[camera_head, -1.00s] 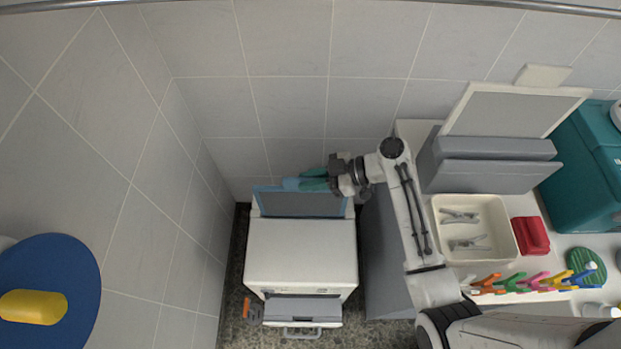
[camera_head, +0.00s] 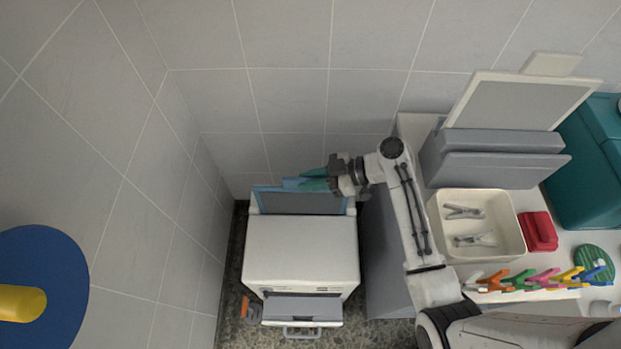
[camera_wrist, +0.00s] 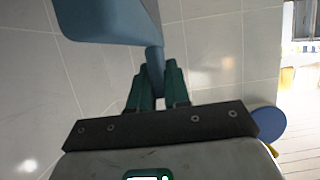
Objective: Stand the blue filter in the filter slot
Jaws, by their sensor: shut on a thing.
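The blue filter (camera_head: 265,200) has a blue frame around a grey panel. In the head view it stands at the back of the white machine (camera_head: 300,250), near its rear top edge. My gripper (camera_head: 313,181) is at the filter's upper right and is shut on its blue tab. In the wrist view the green fingertips (camera_wrist: 157,80) close around the narrow blue tab of the filter (camera_wrist: 105,18). The filter's lower edge is hidden behind the machine's rear top edge, so I cannot tell how deep it sits in a slot.
To the right, a counter holds grey slabs (camera_head: 500,170), a white-framed panel (camera_head: 510,105), a cream tray (camera_head: 440,225) with clips, a red item (camera_head: 538,231), several coloured clips and a teal box (camera_head: 590,160). A blue disc (camera_head: 60,270) is at the left. Tiled walls stand close behind.

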